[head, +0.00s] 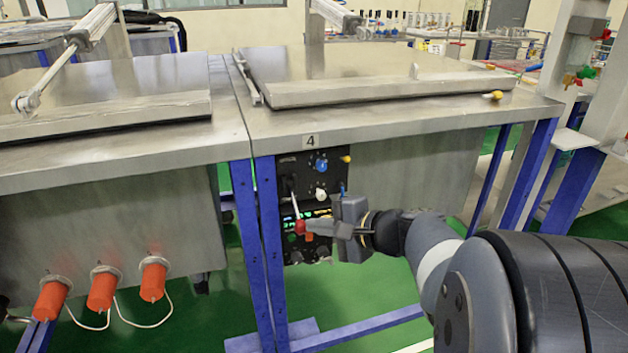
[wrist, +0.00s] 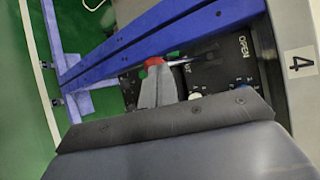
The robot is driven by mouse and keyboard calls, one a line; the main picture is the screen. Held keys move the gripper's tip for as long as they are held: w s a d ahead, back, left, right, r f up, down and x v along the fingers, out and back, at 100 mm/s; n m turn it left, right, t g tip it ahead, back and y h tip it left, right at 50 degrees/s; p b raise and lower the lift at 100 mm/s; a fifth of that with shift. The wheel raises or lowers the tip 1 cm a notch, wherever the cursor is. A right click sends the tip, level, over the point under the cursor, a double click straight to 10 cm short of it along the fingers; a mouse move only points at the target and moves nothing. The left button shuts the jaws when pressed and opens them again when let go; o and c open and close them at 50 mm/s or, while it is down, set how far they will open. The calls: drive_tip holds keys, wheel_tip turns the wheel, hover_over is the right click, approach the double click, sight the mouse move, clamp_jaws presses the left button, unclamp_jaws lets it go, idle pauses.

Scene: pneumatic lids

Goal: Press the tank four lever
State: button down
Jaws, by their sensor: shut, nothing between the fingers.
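The tank four lever has a metal stem and a red knob (head: 300,227), on the black control panel (head: 330,166) below the "4" label (head: 310,141). The stem hangs down from the panel's upper left. My gripper (head: 309,227) is shut and empty, its fingertips at the red knob. In the wrist view the red knob (wrist: 154,62) shows right at the tips of my shut fingers (wrist: 156,72). Whether they touch cannot be told. The "4" label (wrist: 300,62) and the word OPEN also show there. My gripper hides part of the lower panel.
Tank four's closed lid (head: 370,75) lies above the panel. A blue leg (head: 270,240) stands just left of the panel. A blue knob (head: 321,166), a white knob (head: 321,194) and a yellow knob (head: 346,159) sit nearby.

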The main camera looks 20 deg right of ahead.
drive_tip(key=shift+r, duration=0.15)
drive_tip(key=shift+r+p, duration=0.55)
drive_tip(key=shift+r, duration=0.2)
